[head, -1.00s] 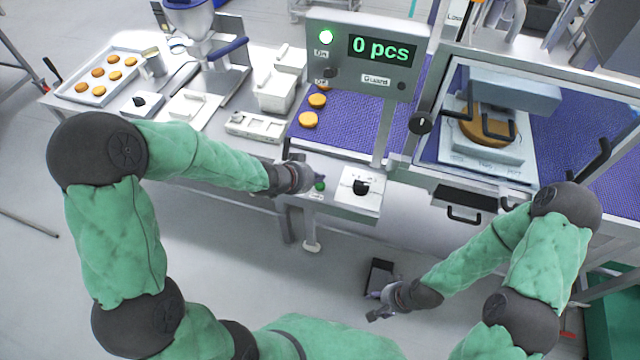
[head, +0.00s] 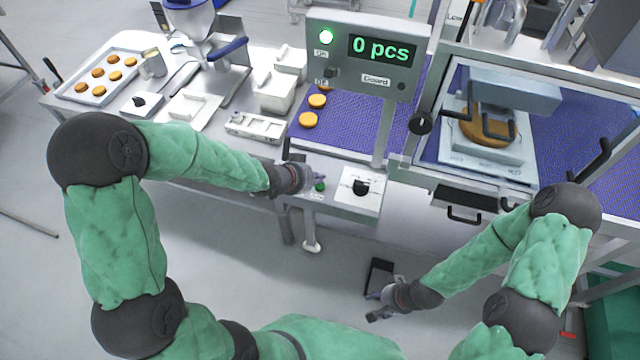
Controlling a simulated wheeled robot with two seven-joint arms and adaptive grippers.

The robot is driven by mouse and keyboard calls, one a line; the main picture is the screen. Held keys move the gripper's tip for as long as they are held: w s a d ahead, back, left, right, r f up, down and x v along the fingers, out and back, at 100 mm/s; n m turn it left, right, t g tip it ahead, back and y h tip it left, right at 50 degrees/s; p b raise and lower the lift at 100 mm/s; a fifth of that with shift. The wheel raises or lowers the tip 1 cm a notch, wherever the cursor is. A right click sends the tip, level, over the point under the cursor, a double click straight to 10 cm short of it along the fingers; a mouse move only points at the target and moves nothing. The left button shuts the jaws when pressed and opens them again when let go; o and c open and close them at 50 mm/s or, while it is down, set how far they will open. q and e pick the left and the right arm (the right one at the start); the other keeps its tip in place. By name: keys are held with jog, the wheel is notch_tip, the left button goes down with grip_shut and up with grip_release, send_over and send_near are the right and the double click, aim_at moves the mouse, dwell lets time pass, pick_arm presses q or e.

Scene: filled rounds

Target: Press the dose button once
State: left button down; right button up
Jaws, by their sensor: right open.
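A green button (head: 320,187) sits on the grey front ledge of the conveyor frame; its small label is too small to read, so I cannot tell whether it is the dose button. My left gripper (head: 317,178) is right at this button, its tip just above and behind it in the picture. I cannot tell whether it touches the button, or how its fingers stand. My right gripper (head: 371,306) is open and empty, low in front of the machine, away from the controls.
A white box with a black knob (head: 360,187) stands right of the button. The display panel (head: 370,52) reads "0 pcs" with a lit green lamp. Orange rounds lie on the purple belt (head: 350,125) and on a tray (head: 65,96) at left. A guarded station (head: 432,150) stands at right.

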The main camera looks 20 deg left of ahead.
aim_at(317, 186)
pick_arm(q)
jog(key=shift+f, duration=0.35)
jog(key=shift+f+b, duration=0.55)
jog(key=shift+b, duration=0.1)
dwell(0.7)
dwell(0.3)
jog(key=shift+r+p, duration=0.95)
jog(key=shift+p, duration=0.1)
jog(key=shift+r, duration=0.1)
notch_tip(317, 186, up, 5)
jog(key=p, duration=0.5)
dwell(0.5)
